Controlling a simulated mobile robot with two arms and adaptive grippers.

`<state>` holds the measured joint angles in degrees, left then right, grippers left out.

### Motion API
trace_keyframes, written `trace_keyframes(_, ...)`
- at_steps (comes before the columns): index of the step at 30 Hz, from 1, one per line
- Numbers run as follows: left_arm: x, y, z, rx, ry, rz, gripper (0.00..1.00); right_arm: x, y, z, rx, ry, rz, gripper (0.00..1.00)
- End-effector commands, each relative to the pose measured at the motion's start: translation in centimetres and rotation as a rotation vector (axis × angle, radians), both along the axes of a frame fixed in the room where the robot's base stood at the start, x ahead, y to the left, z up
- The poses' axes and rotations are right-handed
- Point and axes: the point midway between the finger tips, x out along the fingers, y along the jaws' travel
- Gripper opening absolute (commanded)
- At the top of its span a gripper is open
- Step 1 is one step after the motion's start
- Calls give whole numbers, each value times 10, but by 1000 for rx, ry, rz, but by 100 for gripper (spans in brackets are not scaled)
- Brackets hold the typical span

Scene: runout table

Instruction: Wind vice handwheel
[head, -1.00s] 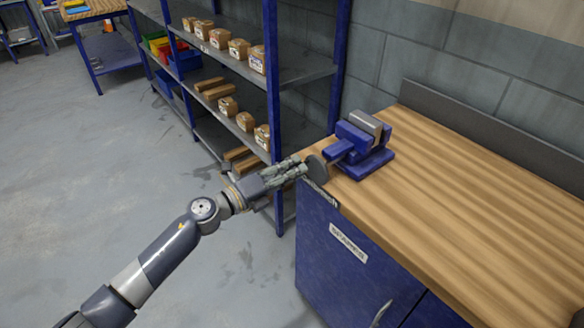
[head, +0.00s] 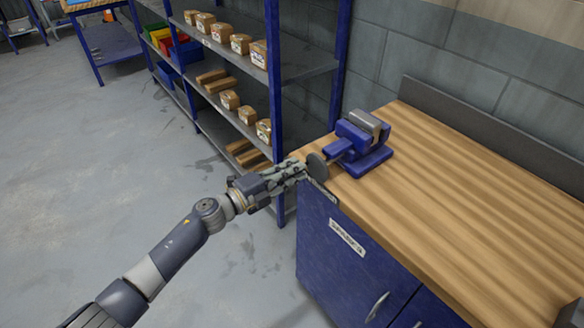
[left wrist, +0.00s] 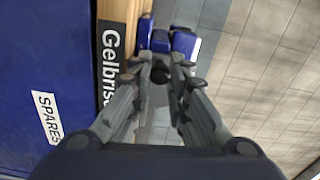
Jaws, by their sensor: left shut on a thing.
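The blue vice (head: 362,140) with grey jaws sits at the left end of the wooden workbench. Its dark round handwheel (head: 317,164) faces left, at the bench edge. My left gripper (head: 302,170) reaches it from the left, with its fingertips at the wheel. In the left wrist view the two fingers (left wrist: 160,72) close around the dark handwheel (left wrist: 160,77), which they partly hide. The blue vice (left wrist: 184,42) shows just beyond it. My right gripper is in neither view.
A blue-framed shelf rack (head: 275,100) with several small boxes stands behind my left gripper. Open grey floor (head: 90,180) lies to the left.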

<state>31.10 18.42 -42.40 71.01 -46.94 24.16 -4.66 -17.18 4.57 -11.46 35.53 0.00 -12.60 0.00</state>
Motion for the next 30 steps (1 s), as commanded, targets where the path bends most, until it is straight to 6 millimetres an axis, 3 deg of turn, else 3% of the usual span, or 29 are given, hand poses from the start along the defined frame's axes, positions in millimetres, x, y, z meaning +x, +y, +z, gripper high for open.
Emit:
trace_keyframes(5, 2, 1, 2, -16, 19, 4, 0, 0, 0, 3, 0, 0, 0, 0)
trace_keyframes(12, 1, 0, -4, -165, 223, 5, 0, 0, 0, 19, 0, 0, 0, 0)
trace_keyframes(22, 0, 0, -6, -188, 253, 5, 0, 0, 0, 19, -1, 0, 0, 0)
trace_keyframes(30, -3, -2, -13, -347, 474, 5, 0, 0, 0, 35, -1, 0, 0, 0)
